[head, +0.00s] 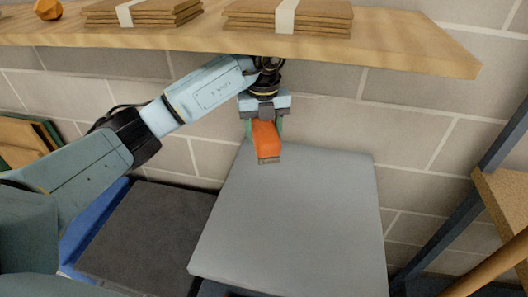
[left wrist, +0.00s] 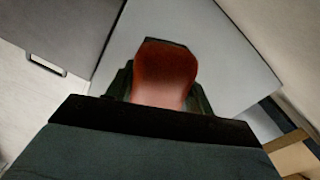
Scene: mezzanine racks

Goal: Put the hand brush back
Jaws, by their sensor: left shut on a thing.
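The hand brush (head: 266,139) has an orange body with a brownish bristle edge at its lower end. My left gripper (head: 264,122) points down and is shut on it, over the far end of a grey flat surface (head: 290,220). I cannot tell for sure whether the brush touches that surface. In the left wrist view the brush (left wrist: 165,75) shows as a reddish block between the two dark fingers. My right gripper is in neither view.
A wooden shelf (head: 400,42) with stacked flat cardboard (head: 250,22) and an orange faceted object (head: 47,9) hangs above my left wrist. A dark mat-like surface (head: 150,228) lies left of the grey one. A rack post (head: 440,232) stands right. The grey surface is otherwise clear.

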